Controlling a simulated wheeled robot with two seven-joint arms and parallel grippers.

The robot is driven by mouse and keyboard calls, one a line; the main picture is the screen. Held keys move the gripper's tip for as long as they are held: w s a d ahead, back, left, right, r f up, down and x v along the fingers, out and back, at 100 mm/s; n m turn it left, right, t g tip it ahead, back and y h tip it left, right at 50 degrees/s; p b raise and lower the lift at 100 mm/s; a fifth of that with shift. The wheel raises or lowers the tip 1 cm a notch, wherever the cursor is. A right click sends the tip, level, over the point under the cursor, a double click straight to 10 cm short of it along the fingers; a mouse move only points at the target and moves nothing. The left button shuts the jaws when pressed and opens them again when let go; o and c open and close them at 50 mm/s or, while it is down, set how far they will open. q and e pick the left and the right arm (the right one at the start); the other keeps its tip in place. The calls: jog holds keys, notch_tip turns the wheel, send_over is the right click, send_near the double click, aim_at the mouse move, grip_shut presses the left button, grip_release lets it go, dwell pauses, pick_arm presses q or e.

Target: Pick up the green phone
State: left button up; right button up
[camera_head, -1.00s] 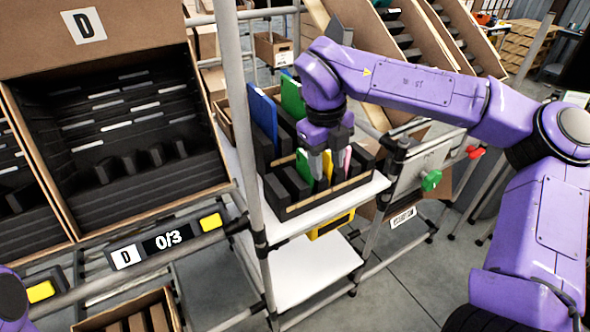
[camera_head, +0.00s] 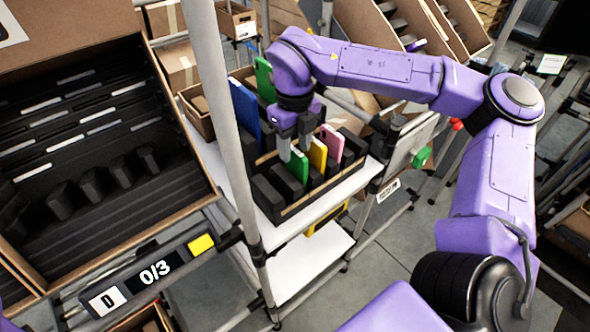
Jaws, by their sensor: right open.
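A small green phone (camera_head: 298,168) stands upright in a slot of the black-lined carton (camera_head: 312,196) on the white shelf. A yellow phone (camera_head: 318,154) and a pink phone (camera_head: 332,143) stand to its right in the same carton. My right gripper (camera_head: 294,148) is open, pointing down with its fingertips at the top of the green phone. I cannot tell whether the fingers touch it. My left gripper is not in view.
A larger blue item (camera_head: 245,112) and a larger green item (camera_head: 264,78) stand upright behind the phones. A grey post (camera_head: 222,120) rises left of the shelf. A tilted carton with black slots (camera_head: 90,130) fills the left side.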

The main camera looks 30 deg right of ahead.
aim_at(296, 151)
jog(key=f, duration=0.3)
jog(key=shift+w+d+f, duration=0.1)
jog(key=shift+d, duration=0.2)
jog(key=shift+a, duration=0.1)
grip_shut()
